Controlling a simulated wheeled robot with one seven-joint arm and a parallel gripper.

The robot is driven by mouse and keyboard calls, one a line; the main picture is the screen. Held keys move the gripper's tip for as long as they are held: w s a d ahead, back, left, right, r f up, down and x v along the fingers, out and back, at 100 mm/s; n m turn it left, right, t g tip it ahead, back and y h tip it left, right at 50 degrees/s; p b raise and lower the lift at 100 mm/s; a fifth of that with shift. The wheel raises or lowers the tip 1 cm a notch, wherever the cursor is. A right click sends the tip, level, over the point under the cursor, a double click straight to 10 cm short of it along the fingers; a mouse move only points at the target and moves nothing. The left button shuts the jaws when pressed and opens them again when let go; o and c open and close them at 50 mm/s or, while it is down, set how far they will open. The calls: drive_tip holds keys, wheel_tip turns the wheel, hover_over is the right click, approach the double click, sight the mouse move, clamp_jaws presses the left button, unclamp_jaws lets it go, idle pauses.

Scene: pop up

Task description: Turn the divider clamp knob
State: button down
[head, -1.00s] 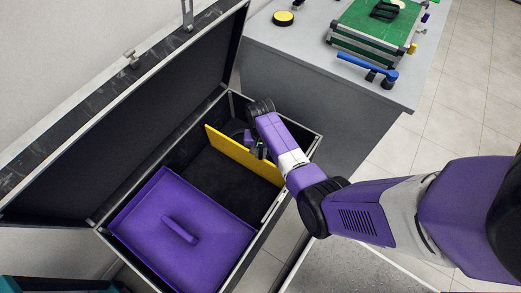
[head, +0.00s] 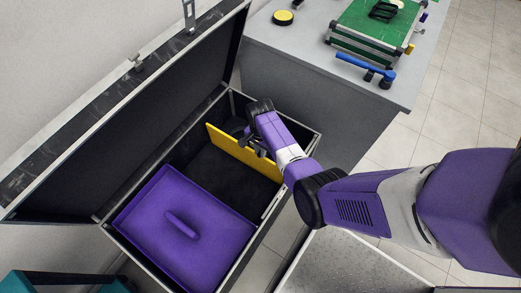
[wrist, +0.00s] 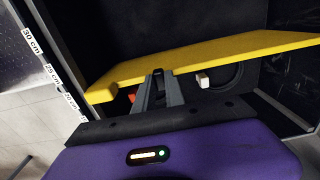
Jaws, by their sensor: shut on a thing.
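The yellow divider (head: 229,143) stands across the open case, and its edge also crosses the wrist view (wrist: 230,54). My gripper (head: 259,151) is down in the case at the divider. In the wrist view, the fingers of my gripper (wrist: 158,82) are close together at the divider's edge. They are shut on a small dark piece (wrist: 158,71), which I take to be the clamp knob. The fingers hide most of it, so its turn angle cannot be told.
A purple tray with a handle (head: 150,225) fills the case's near-left part. The raised lid (head: 130,120) stands behind. A ruler strip (wrist: 49,68) runs along a case wall. A white piece (wrist: 203,80) and a dark ring lie beyond the fingers. A grey table (head: 300,75) stands behind.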

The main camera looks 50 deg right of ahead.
idle(0.3)
drive_tip(key=c, duration=1.4)
unclamp_jaws()
drive_tip(key=shift+r, duration=0.1)
wheel_tip(320, 180, up, 8)
drive_tip(key=shift+f+p, duration=0.2)
drive_tip(key=shift+p, duration=0.65)
